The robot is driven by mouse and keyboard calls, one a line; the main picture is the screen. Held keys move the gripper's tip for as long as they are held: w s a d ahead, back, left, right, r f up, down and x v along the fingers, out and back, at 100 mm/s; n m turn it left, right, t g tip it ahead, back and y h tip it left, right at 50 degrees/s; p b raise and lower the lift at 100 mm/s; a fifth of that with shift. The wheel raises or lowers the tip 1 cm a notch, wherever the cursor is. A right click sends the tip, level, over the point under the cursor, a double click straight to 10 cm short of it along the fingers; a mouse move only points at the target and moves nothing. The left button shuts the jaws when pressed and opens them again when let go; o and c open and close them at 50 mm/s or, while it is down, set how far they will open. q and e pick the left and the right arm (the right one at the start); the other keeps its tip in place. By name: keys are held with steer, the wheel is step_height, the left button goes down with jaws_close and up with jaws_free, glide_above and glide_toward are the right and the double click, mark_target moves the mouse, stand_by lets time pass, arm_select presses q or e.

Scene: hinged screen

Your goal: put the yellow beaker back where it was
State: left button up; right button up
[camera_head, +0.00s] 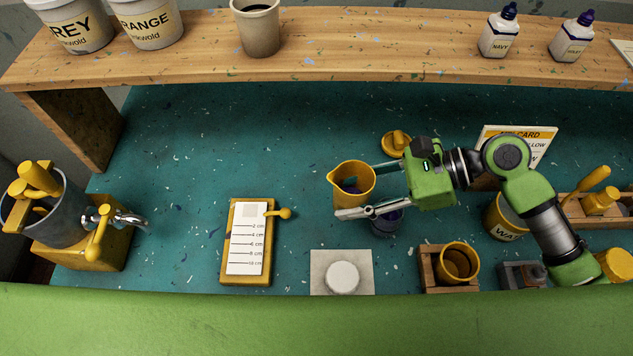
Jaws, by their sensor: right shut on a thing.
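The yellow beaker (350,173) has a pouring spout at its upper left and something dark purple inside. My right gripper (356,192) is shut on it, one finger along its front and the other reaching behind it. The beaker appears held above the teal bench, but its exact height is hard to tell. A dark jar (388,222) stands just right of and below it, partly hidden by my gripper. My left gripper is not in view.
A wooden holder (429,274) with a yellow cup (458,262), a white disc (342,278) and a measuring board (247,240) line the front. A card (520,134) and waste pot (497,221) sit right. The left-centre bench (200,160) is clear.

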steer(key=w+a+f, duration=0.2)
steer(key=w, duration=0.1)
steer(key=w+a+f+p, duration=0.1)
steer(key=w+a+f, duration=0.1)
steer(key=w+f, duration=0.1)
steer(key=w+a+f, duration=0.2)
steer(key=w, duration=0.1)
steer(key=shift+w+f, duration=0.2)
steer(key=shift+f, duration=0.2)
steer(key=shift+w+a+f, duration=0.2)
steer(key=shift+f, duration=0.15)
steer(key=shift+w+f+p, duration=0.1)
steer(key=shift+f+p, duration=0.25)
steer(key=shift+p, duration=0.05)
step_height(320, 180, down, 2)
steer(key=shift+f+p, duration=0.1)
steer(key=shift+p, duration=0.2)
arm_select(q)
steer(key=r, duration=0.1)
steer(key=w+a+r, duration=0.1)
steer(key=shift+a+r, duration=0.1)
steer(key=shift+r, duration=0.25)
arm_select(e)
steer(key=shift+f, duration=0.25)
